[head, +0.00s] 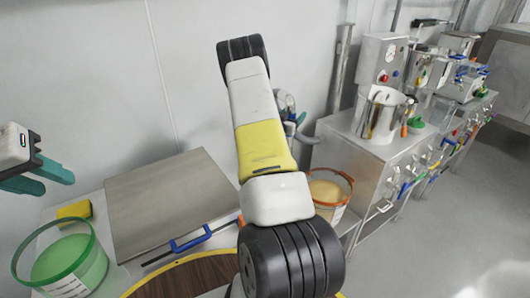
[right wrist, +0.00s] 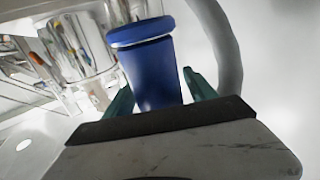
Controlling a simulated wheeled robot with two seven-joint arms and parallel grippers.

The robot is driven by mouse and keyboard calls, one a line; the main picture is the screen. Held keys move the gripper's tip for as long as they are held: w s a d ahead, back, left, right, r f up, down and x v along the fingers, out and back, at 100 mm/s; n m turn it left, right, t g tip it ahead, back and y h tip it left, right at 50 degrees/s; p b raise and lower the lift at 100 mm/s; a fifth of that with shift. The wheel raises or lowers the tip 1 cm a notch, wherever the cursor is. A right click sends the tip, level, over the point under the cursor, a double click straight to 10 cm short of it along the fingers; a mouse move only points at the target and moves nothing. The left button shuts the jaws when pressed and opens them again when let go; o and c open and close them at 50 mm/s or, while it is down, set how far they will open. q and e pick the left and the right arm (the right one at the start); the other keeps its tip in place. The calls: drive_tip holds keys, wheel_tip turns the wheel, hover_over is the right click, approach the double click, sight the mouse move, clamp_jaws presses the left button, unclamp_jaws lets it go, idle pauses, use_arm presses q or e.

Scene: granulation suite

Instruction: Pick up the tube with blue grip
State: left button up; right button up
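An orange-rimmed bucket (head: 328,190) and a steel cabinet (head: 375,165) with equipment are right. A grey hose (right wrist: 222,40) curves beside the blue grip.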

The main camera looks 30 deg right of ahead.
clamp_jaws()
drive_tip(key=shift+r, duration=0.1)
